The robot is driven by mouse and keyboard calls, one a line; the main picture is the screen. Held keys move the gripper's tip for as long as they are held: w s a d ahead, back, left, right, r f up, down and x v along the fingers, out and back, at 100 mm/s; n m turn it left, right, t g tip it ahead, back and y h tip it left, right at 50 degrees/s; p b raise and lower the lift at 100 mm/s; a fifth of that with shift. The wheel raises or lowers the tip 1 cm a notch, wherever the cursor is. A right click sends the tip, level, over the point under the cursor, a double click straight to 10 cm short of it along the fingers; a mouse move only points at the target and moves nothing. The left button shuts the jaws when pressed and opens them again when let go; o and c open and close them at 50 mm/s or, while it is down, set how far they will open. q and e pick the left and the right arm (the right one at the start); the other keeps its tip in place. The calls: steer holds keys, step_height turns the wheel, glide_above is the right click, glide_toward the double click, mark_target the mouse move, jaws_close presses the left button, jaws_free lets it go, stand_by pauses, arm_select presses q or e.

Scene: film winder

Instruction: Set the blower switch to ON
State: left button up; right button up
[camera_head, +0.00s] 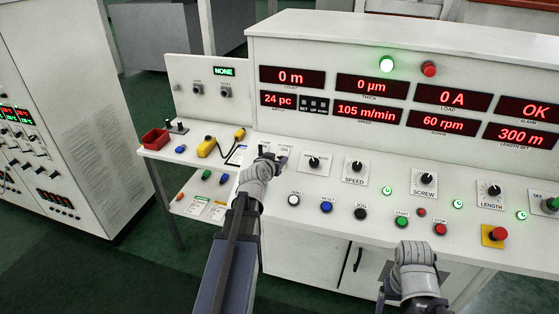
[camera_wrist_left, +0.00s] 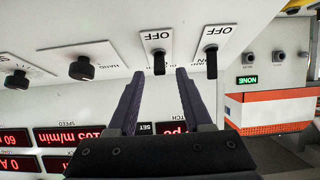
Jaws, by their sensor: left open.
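The blower switch is a black lever (camera_wrist_left: 159,64) on a white plate in the left wrist view. The word OFF shows on the plate's upper part there, upside down. In the head view its plate (camera_head: 284,149) shows the word ON, and my gripper covers the lever. My left gripper (camera_head: 271,157) is open over the panel. In the left wrist view its two fingertips (camera_wrist_left: 160,73) stand either side of the lever, which lies between them. I cannot tell whether they touch it. My right gripper (camera_head: 414,250) is low at the right front, its fingers unclear.
A second similar switch (camera_wrist_left: 211,62) stands close beside the blower switch. The HAND knob (camera_wrist_left: 82,68) is on the other side. A yellow pendant (camera_head: 207,147) and a red bin (camera_head: 156,138) lie on the panel's left. The display wall (camera_head: 300,55) rises behind.

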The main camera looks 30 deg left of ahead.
mark_target(280, 158)
arm_select(q)
steer(key=b+x, duration=0.1)
steer(key=x, duration=0.2)
steer(key=shift+w+f, duration=0.15)
steer(key=shift+w, duration=0.1)
steer(key=shift+s, duration=0.1)
jaws_close()
